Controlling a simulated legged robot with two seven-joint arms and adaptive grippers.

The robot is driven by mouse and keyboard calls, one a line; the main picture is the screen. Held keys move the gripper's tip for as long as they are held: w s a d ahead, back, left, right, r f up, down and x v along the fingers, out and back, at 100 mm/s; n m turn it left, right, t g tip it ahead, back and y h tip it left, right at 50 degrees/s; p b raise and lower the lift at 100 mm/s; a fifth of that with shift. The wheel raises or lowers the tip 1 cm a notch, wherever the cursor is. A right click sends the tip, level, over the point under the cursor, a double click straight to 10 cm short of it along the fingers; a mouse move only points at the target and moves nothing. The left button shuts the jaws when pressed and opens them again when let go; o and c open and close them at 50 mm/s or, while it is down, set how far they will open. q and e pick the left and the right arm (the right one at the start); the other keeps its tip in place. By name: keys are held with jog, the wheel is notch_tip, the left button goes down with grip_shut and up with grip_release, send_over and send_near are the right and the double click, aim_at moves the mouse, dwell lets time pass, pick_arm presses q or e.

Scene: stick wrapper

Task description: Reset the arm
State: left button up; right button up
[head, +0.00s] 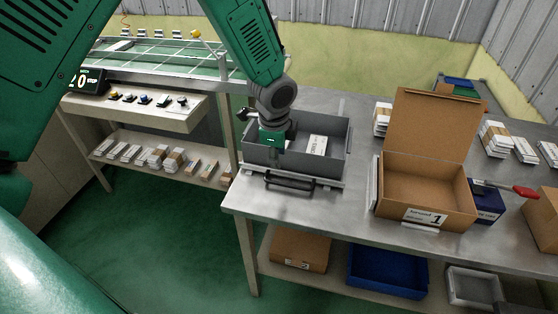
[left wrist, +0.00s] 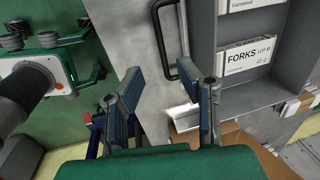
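My left gripper (head: 272,138) hangs at the left end of the grey tray (head: 340,165) on the metal table in the head view. In the left wrist view the two fingers of this gripper (left wrist: 163,92) stand wide apart with nothing between them. The tray (left wrist: 206,30) lies to the right there, with its dark handle beside it. A white box marked FORKS (left wrist: 249,58) and a second white box (left wrist: 250,4) lie in the tray. A white box (head: 318,144) also shows in the tray in the head view. I cannot see my right gripper.
An open brown carton (head: 427,190) marked 1 stands right of the tray. A red-handled tool (head: 525,192) and a blue box (head: 487,205) are beside it. White packs (head: 497,138) lie at the back right. A control panel (head: 135,105) stands at the left.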

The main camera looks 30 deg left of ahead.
dwell(0.4)
pick_arm(q)
jog(key=s+d+f+n+g+h+b, duration=0.1)
jog(key=s+f+n+b, duration=0.15)
jog(key=s+f, duration=0.45)
jog(key=s+d+f+n+b, duration=0.1)
jog(key=s+d+f+n, duration=0.15)
jog(key=s+f, duration=0.45)
jog(key=s+a+f+n+b, duration=0.1)
jog(key=s+f+n, duration=0.3)
jog(key=s, duration=0.5)
jog(key=s+a+f+n+b, duration=0.2)
jog(key=s+f+n, duration=0.2)
jog(key=s, duration=0.4)
jog(key=shift+s+f+n+g, duration=0.3)
jog(key=shift+s+n, duration=0.1)
jog(key=shift+n, duration=0.3)
jog(key=shift+w, duration=0.15)
